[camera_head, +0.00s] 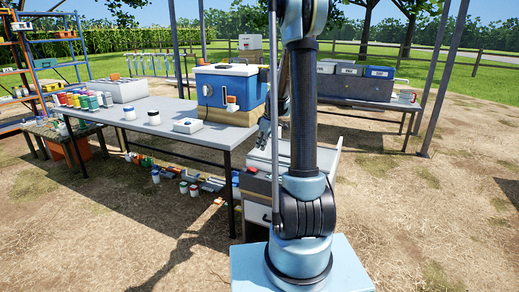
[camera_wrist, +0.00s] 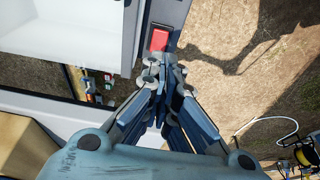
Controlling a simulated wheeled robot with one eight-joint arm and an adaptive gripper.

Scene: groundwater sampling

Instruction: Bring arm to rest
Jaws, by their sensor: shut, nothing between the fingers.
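My arm (camera_head: 303,130) stands upright in the head view, at right of centre, and hides part of the scene behind it. My gripper (camera_head: 266,130) shows only partly beside the arm, above a grey-white cabinet (camera_head: 262,160). In the wrist view my gripper (camera_wrist: 163,75) points away from the camera with its fingers together and nothing held between them. A red block-like item (camera_wrist: 159,39) lies just beyond the fingertips on a dark grey surface. I cannot tell whether the fingertips touch anything.
A grey table (camera_head: 180,114) holds a blue cooler (camera_head: 229,91), bottles and a white box. A back table (camera_head: 355,105) carries grey and blue boxes. Open dirt ground (camera_head: 440,200) lies to the right. A hose (camera_wrist: 275,124) shows in the wrist view.

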